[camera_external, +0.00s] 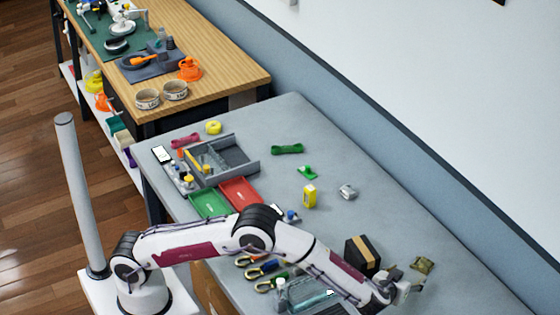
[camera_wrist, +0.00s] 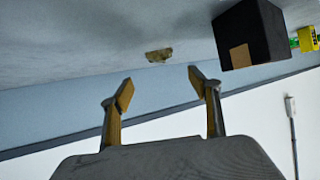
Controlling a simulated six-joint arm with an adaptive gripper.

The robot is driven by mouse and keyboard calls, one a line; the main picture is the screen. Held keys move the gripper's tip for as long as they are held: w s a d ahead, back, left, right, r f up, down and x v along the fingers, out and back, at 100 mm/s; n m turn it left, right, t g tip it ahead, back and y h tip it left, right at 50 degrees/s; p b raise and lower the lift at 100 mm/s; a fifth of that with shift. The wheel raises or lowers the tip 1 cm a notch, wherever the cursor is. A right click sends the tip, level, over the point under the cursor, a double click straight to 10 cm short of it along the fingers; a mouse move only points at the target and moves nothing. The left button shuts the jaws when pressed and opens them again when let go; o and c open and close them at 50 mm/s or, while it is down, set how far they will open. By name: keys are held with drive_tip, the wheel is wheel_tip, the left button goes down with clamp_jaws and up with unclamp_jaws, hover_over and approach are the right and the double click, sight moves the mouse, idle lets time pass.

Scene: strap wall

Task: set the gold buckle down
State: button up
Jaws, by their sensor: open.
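The gold buckle (camera_external: 422,265) lies on the grey table near the right end of the arm, small and olive-gold in the external view. In the wrist view the gold buckle (camera_wrist: 159,55) rests flat on the table surface, beyond the fingertips and between their lines. My gripper (camera_wrist: 160,86) is open, its two fingers spread with nothing between them. In the external view my gripper (camera_external: 401,281) is just left of and nearer the camera than the buckle, apart from it. Its fingers are small and partly hidden there.
A black box with a tan band (camera_external: 362,257) stands close to the buckle; the box (camera_wrist: 250,35) also shows in the wrist view. The table right of the buckle is bare.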

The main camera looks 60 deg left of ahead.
drive_tip(key=w+a+r+m+t+h, duration=0.1)
drive_tip(key=w+a+r+h, duration=0.15)
drive_tip(key=r, duration=0.65)
drive_tip(key=w+a+r+m+t+h, duration=0.1)
drive_tip(key=w+r+t+h, duration=0.15)
drive_tip(key=r, duration=0.75)
drive_tip(key=s+a+r+m+g+h, duration=0.2)
drive_tip(key=s+a+r+h, duration=0.3)
drive_tip(key=s+r, duration=0.45)
drive_tip(key=s+a+f+g+y, duration=0.1)
drive_tip(key=s+a+f+g, duration=0.1)
drive_tip(key=s+a, duration=0.6)
drive_tip(key=s+a+f+g+y, duration=0.2)
drive_tip(key=s+a+f, duration=0.3)
drive_tip(key=s, duration=1.3)
drive_tip(key=s+a+f+m+g+y, duration=0.1)
drive_tip(key=s+a+f+g, duration=0.2)
drive_tip(key=s+a, duration=0.9)
drive_tip(key=shift+s+f+y, duration=0.3)
drive_tip(key=shift+s+f, duration=0.15)
drive_tip(key=shift+s, duration=0.1)
